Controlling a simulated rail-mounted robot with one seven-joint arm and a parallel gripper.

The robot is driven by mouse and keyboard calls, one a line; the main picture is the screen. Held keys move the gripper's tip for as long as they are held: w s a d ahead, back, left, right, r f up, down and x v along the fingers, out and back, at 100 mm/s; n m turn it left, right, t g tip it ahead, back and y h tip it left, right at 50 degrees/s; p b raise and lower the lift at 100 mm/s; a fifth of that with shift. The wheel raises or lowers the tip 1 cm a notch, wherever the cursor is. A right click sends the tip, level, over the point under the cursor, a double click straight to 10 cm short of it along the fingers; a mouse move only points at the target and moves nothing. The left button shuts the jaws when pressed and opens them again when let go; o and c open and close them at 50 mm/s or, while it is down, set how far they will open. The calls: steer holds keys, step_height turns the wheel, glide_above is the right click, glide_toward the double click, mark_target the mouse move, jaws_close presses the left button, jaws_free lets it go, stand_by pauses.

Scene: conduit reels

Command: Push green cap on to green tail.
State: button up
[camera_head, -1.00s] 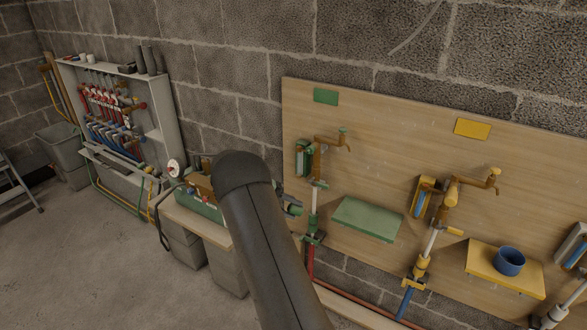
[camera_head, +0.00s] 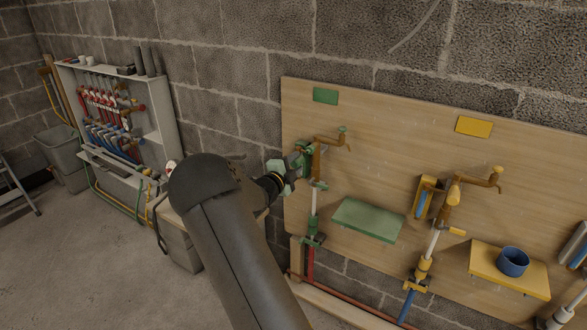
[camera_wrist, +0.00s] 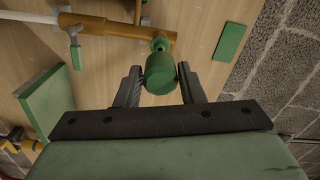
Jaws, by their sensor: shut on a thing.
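My gripper (camera_wrist: 160,90) is shut on a green cylindrical cap (camera_wrist: 160,75) in the wrist view, one dark finger on each side. Just beyond the cap is a small green tail (camera_wrist: 160,43) at the brass pipe. The cap roughly lines up with the tail and overlaps it in view; I cannot tell whether they touch. The brass pipe (camera_wrist: 115,28) joins a white pipe on the left. In the head view my gripper (camera_head: 302,163) is at the left side of the green-marked tap (camera_head: 318,145), where the cap and tail cannot be made out.
The wooden board (camera_head: 385,130) carries a green shelf (camera_head: 368,219), a green plaque (camera_head: 325,95) and a yellow-marked tap (camera_head: 450,195). A blue cup (camera_head: 513,262) stands on a yellow shelf (camera_head: 487,273). A pipe rack (camera_head: 115,110) stands at the far left.

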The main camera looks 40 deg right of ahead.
mark_target(308, 152)
steer(key=shift+b+x, duration=0.7)
steer(key=shift+x, duration=1.5)
steer(key=shift+p, duration=0.45)
steer(key=shift+w+d+p, duration=0.3)
steer(key=shift+d+p, duration=0.35)
steer(key=shift+p, duration=1.25)
stand_by(2.4)
steer(key=o, duration=1.1)
